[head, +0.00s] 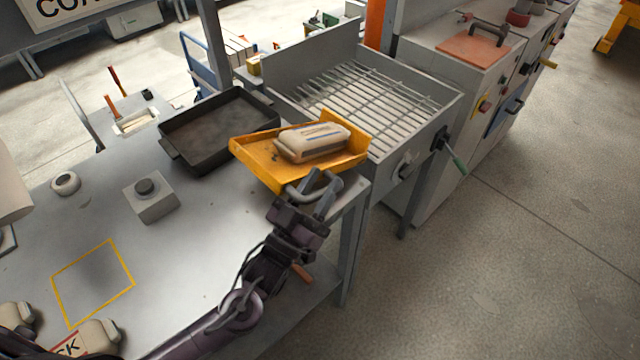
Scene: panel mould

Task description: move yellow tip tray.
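The yellow tip tray (262,165) is at the far right corner of the grey table, between the black pan and the slatted rack. A beige, rounded block-like package (312,142) with a dark stripe lies in it. A grey loop handle (298,194) is on the tray's near side. Whether the tray rests on the table is also unclear.
A black pan (205,150) lies left of the tray. The slatted rack (350,95) stands behind it. A grey box with a dark button (150,198) and a yellow outlined square (95,282) are on the table. The table's middle is clear; open floor lies right.

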